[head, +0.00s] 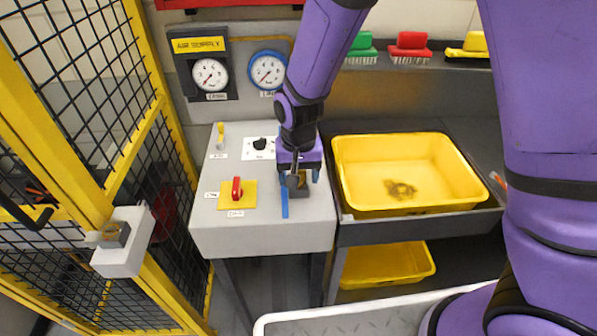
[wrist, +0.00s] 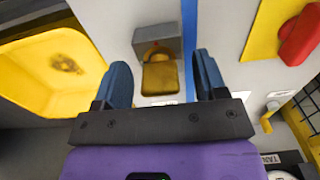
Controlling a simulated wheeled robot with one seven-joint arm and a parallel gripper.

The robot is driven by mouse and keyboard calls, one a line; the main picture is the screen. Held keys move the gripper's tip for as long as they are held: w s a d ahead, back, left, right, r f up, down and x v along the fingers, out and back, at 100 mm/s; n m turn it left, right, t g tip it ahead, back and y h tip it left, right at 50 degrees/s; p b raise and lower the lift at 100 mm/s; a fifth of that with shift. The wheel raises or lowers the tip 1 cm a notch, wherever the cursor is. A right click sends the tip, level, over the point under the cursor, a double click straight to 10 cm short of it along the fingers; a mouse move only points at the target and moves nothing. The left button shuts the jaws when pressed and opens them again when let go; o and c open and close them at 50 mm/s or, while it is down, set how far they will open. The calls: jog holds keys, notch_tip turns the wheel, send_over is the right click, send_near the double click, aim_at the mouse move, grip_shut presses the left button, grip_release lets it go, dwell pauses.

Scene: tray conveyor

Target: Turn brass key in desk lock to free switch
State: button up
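The brass key (wrist: 160,78) shows in the wrist view as a flat yellowish plate at the front of a grey lock block (wrist: 157,40). The block (head: 298,191) also shows on the desk top in the head view, partly hidden under my gripper. My gripper (head: 299,178) is directly above it, pointing down. In the wrist view its two blue fingers (wrist: 158,85) are apart, one on each side of the key, with visible gaps. A red rotary switch (head: 237,189) sits on a yellow plate left of the lock. A black knob (head: 260,143) is on a white dial plate farther back.
A blue strip (head: 284,204) lies beside the lock, close to one finger. A yellow tray (head: 345,188) stands on the conveyor at right. A small yellow-tipped lever (head: 220,136) is at the desk's back left. A yellow mesh fence (head: 150,60) bounds the left.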

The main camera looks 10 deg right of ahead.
jog(key=c, duration=1)
jog(key=m, duration=0.3)
